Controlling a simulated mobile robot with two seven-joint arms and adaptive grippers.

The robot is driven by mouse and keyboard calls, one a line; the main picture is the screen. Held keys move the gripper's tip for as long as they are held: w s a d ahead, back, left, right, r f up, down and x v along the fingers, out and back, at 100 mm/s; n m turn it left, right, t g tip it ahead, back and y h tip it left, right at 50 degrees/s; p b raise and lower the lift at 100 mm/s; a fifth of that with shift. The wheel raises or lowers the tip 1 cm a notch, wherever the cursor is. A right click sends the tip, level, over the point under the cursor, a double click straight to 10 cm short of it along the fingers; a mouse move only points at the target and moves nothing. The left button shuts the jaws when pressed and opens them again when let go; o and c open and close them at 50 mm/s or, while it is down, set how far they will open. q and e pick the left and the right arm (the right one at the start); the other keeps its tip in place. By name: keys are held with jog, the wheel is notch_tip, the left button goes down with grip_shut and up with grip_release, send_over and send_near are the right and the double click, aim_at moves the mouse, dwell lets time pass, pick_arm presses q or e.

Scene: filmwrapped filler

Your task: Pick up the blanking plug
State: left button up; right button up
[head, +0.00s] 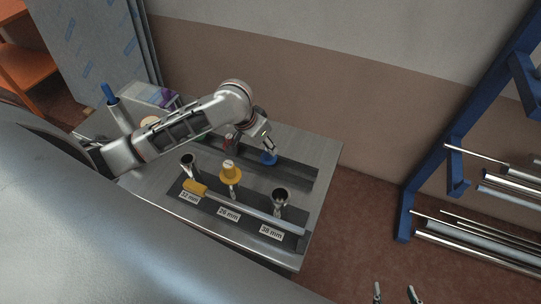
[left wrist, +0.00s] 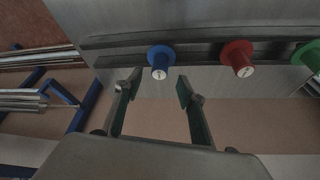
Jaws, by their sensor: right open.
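A blue plug (head: 269,158) with a pale end face sits on the dark rail at the back of the bench. In the left wrist view the blue plug (left wrist: 160,58) shows just beyond the gap between my fingertips. My left gripper (left wrist: 156,86) is open, with nothing seen between its fingers. A red plug (left wrist: 238,57) and a green plug (left wrist: 312,56) stand along the same rail.
The metal bench (head: 325,155) has a dark front strip with size labels. Open upright tubes (head: 281,194) flank the yellow plug. A yellow-handled rod (head: 250,207) lies across the strip. A blue rack (head: 455,140) with metal tubes stands right, beyond open floor.

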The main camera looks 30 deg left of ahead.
aim_at(269, 156)
pick_arm(q)
jog(key=shift+x, duration=2.75)
grip_shut()
